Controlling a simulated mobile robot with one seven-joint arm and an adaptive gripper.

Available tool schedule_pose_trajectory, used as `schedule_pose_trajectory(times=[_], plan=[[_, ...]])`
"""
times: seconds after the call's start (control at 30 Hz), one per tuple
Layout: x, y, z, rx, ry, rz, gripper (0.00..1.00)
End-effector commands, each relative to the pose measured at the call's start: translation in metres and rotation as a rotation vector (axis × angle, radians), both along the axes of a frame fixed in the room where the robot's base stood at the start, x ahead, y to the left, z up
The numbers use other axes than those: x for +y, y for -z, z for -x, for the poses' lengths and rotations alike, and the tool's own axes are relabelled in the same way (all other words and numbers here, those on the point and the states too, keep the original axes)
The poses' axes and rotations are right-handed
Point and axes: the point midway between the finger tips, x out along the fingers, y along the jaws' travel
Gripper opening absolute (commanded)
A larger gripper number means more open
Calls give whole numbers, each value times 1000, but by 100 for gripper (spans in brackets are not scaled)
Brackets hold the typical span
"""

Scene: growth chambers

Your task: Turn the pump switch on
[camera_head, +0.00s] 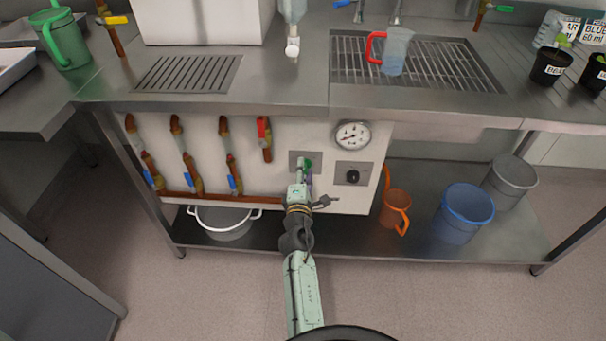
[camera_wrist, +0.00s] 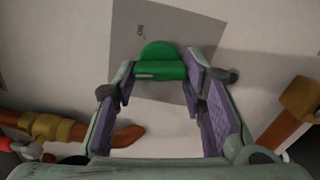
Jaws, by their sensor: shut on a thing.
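A green switch knob (camera_wrist: 160,63) sits on a square grey plate (camera_wrist: 145,22) on the white panel. The plate carries a small dark label, which looks turned and hard to read. My gripper (camera_wrist: 159,76) is shut on the green knob, with one purple-padded finger at each side of it. In the head view my gripper (camera_head: 303,172) reaches the panel under the counter, and a bit of the green knob shows beside it; most of the knob is hidden there.
Right of my gripper is a black knob (camera_head: 352,176) on its own plate, below a round gauge (camera_head: 351,135). Copper pipes with red and blue valve handles run along the left of the panel (camera_head: 330,198). An orange jug (camera_head: 396,205) and a blue bucket (camera_head: 464,214) stand on the lower shelf.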

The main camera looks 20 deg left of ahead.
Motion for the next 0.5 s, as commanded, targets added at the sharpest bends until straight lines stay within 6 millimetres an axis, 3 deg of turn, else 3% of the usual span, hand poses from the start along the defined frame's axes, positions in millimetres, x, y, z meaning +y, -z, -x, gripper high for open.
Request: schedule_pose_trajectory(times=[0.5], plan=[[-1, 0, 0, 134, 1, -474, 10]])
